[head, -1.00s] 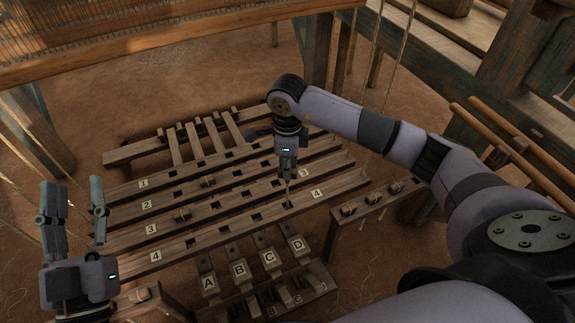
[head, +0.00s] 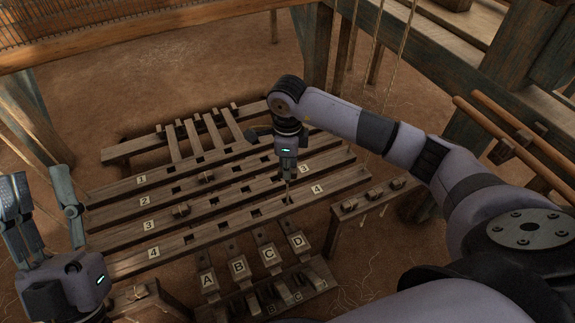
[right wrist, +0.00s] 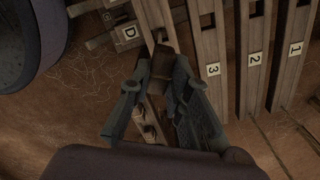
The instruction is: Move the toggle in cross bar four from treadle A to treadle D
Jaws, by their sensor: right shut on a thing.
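Cross bar four (head: 204,236) is the nearest of the labelled wooden bars, with a row of square slots. Treadles A (head: 208,279), B (head: 238,266), C (head: 268,254) and D (head: 297,241) lie in front of it. My right gripper (head: 288,180) points down over the bar's right-hand slot, the one towards treadle D. In the right wrist view it is shut on a brown wooden block (right wrist: 162,64), apparently the toggle; I cannot tell whether it is seated in the slot. The slot towards A looks empty. My left gripper (head: 45,205) is open and empty at the left.
Toggles sit in cross bar two (head: 206,177) and cross bar three (head: 181,210). A small side bench (head: 340,216) with several wooden toggles stands at the right. Hanging cords and loom posts rise behind it.

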